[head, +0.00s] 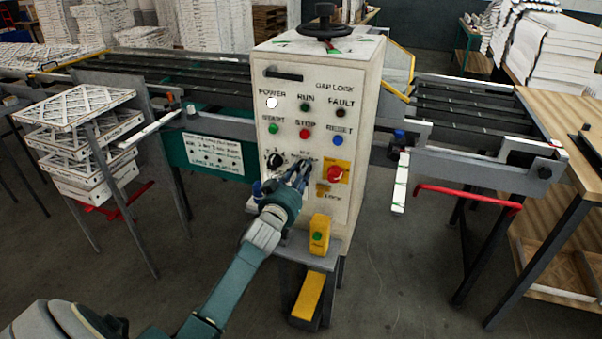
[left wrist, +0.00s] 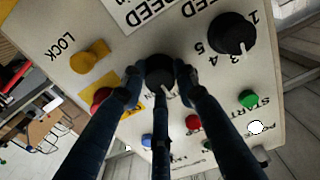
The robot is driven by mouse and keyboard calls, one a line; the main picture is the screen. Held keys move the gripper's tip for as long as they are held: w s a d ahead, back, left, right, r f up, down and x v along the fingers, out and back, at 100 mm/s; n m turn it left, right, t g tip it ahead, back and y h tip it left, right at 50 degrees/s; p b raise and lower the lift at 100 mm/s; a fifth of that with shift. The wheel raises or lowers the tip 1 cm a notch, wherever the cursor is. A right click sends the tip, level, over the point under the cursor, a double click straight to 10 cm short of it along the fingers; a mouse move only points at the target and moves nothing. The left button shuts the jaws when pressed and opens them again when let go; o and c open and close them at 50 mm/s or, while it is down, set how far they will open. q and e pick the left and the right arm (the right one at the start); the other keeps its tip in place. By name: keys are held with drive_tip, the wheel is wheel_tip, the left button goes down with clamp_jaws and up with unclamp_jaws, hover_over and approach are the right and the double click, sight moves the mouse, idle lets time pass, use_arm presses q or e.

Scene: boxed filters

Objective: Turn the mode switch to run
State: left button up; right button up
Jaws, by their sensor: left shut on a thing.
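The control box (head: 345,70) stands in the middle of the head view, with lamps, buttons and knobs on its front. My left gripper (head: 298,176) is at the lower middle of that front and hides most of the mode switch. In the left wrist view the mode switch (left wrist: 159,72) is a round black knob with a pale pointer line. My left gripper (left wrist: 159,84) is shut on it, with fingers on both sides. The switch's position label cannot be read. My right gripper is in neither view.
A black speed dial (head: 274,162) is left of the gripper. A red emergency button (head: 335,174) on a yellow plate and a yellow lock knob (left wrist: 90,58) are close by. A yellow box with a green button (head: 319,235) stands below. The white POWER lamp (head: 271,102) is lit.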

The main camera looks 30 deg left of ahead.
use_arm(q)
drive_tip(key=shift+r+m, duration=0.4)
drive_tip(key=m, duration=0.7)
drive_tip(key=shift+w+r+m, duration=0.1)
drive_tip(key=shift+m, duration=0.6)
drive_tip(key=shift+d, duration=0.1)
drive_tip(key=o, duration=1.1)
drive_tip(key=shift+o, duration=0.2)
drive_tip(key=shift+d, duration=0.1)
drive_tip(key=shift+f, duration=0.3)
